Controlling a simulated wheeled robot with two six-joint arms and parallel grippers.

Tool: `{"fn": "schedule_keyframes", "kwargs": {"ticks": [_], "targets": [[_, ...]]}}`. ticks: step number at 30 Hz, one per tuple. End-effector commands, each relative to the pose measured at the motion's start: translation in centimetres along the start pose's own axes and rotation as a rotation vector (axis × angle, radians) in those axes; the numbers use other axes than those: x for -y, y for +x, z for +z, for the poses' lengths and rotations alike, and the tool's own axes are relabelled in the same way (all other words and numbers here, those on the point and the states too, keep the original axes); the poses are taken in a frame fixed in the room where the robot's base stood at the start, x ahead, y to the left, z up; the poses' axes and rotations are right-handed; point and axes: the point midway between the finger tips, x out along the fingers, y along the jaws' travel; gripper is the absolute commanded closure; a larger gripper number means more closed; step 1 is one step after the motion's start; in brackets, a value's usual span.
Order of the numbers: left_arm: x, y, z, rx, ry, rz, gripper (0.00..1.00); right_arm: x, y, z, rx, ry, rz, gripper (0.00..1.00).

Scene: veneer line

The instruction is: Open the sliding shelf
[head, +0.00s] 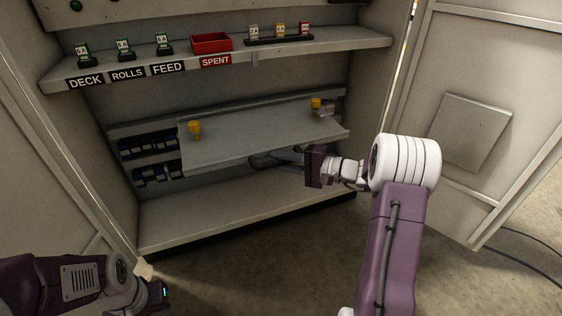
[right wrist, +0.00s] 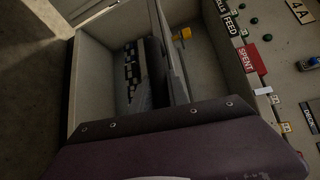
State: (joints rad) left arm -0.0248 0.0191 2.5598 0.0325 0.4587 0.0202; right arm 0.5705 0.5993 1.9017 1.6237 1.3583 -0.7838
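The sliding shelf (head: 255,138) is a pale grey panel in the middle bay of the open cabinet, tilted in the picture. A yellow knob (head: 194,130) stands at its left end and another yellow knob (head: 316,104) at its right end. My right gripper (head: 314,166) is in front of and just below the shelf's right front edge. I cannot tell whether it touches the edge, and its fingers are not clear in either view. A yellow piece also shows in the right wrist view (right wrist: 182,35). My left gripper (head: 157,292) is low at the left, away from the shelf; its fingers are unclear.
Above is a fixed shelf (head: 340,42) with DECK, ROLLS, FEED and SPENT labels, several small tagged items and a red tray (head: 211,42). Dark blue parts (head: 150,146) sit left of the sliding shelf. Open cabinet doors flank both sides. The bottom shelf (head: 220,206) is bare.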

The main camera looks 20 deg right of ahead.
Motion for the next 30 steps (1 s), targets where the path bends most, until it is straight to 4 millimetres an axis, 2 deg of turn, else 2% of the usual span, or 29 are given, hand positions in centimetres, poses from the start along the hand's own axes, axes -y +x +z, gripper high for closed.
{"fn": "schedule_keyframes", "kwargs": {"ticks": [1,3,13,24,30], "targets": [[0.0,0.0,0.0,0.0,0.0,0.0,0.64,-0.1,0.0,-0.1,-0.002,0.001,0.001,0.72],[0.0,0.0,0.0,0.0,0.0,0.0,0.64,-0.1,0.0,-0.1,-0.002,0.001,0.001,0.59],[0.0,-0.3,0.0,0.0,0.0,0.0,0.64,0.1,-0.5,-0.1,-0.003,0.001,0.0,0.59],[-0.1,-3.4,-0.3,0.0,0.0,0.0,0.64,0.3,-7.8,-0.1,-0.005,0.002,0.0,0.59],[-0.1,-3.6,-0.4,0.0,0.0,0.0,0.64,0.0,-9.1,0.0,-0.002,0.001,0.0,0.59]]}}
